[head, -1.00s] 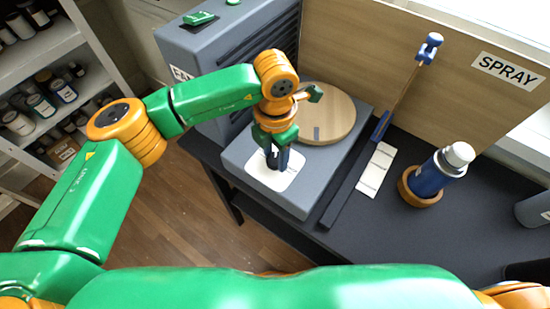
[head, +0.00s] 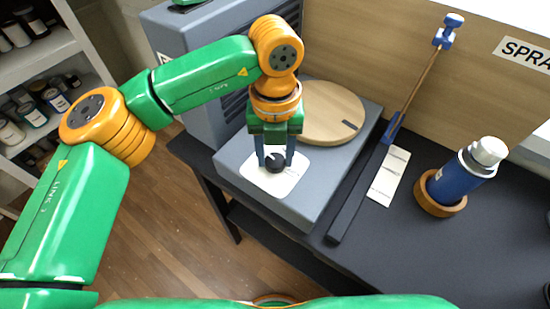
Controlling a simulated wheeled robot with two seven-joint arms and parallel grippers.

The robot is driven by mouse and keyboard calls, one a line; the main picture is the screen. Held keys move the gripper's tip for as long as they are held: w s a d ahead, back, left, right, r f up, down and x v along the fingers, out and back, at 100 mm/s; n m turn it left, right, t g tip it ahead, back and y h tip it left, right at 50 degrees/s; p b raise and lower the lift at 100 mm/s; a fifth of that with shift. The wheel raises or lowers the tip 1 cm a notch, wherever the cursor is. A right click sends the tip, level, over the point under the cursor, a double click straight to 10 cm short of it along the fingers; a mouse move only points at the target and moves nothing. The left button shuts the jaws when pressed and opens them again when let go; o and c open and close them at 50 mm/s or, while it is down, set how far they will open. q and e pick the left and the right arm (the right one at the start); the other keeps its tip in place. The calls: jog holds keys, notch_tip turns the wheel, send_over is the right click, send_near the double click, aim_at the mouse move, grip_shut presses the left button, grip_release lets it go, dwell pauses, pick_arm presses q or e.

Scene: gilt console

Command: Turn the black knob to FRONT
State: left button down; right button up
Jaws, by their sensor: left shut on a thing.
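The black knob (head: 274,163) sits on a white plate (head: 262,183) on top of the grey box unit (head: 306,205). My left gripper (head: 275,160) points down over it, with one finger on each side, shut on the knob. The markings on the plate, including any FRONT label, are too small or hidden to read, so I cannot tell where the knob points. My right gripper is not in view.
A round wooden disc (head: 330,108) with a dark mark lies on the unit behind my gripper. A dark bar (head: 352,205), a white strip (head: 390,175) and a blue bottle in a wooden ring (head: 441,208) are to the right. Dark table (head: 400,255) is clear in front.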

aim_at(275, 160)
pick_arm(q)
jog(key=shift+n+b, duration=0.45)
jog(key=shift+n, duration=0.35)
jog(key=shift+c, duration=1.8)
grip_release()
notch_tip(275, 160, up, 7)
jog(key=shift+r, duration=0.1)
